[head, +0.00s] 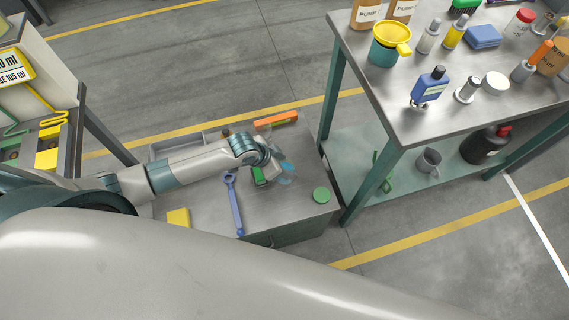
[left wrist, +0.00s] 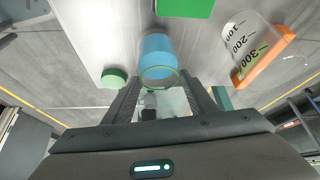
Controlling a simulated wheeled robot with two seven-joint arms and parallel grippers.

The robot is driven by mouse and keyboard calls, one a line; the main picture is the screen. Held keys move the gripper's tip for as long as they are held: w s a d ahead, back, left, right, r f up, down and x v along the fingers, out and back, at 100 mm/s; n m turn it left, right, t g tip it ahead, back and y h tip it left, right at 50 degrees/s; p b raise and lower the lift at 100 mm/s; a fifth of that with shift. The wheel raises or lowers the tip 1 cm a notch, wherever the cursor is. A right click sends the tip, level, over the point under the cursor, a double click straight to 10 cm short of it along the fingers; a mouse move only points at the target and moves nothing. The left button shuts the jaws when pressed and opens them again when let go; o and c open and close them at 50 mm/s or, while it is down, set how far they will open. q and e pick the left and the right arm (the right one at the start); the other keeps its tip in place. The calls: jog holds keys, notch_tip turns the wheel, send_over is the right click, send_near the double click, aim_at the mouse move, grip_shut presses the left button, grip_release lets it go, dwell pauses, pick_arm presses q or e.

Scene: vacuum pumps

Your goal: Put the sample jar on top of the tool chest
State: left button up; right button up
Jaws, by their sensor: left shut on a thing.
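The sample jar (left wrist: 158,58), clear with blue contents, is between the fingers of my left gripper (left wrist: 162,95) in the left wrist view. Its rim end faces the gripper and its blue end points away. In the head view the jar (head: 287,169) shows as a pale blue patch beyond my left gripper (head: 276,174), over the tool chest (head: 276,212). The gripper is shut on the jar. I cannot tell whether the jar touches the chest top. My right gripper is not in view.
A crowded workbench (head: 425,117) stands to the right.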

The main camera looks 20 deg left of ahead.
pick_arm(q)
jog(key=shift+f, duration=0.2)
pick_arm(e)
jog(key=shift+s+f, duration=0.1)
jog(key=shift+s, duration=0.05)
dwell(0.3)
pick_arm(q)
jog(key=o, duration=1.8)
jog(key=shift+o, duration=0.2)
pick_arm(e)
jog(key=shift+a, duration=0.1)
pick_arm(q)
jog(key=shift+s+a+r, duration=0.1)
jog(key=shift+r, duration=0.15)
jog(key=b+v, duration=0.1)
jog(key=v, duration=1.6)
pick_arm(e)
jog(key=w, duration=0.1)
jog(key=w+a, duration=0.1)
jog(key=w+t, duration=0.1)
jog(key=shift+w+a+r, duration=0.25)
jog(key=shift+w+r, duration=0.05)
pick_arm(q)
jog(key=shift+f, duration=0.1)
grip_shut()
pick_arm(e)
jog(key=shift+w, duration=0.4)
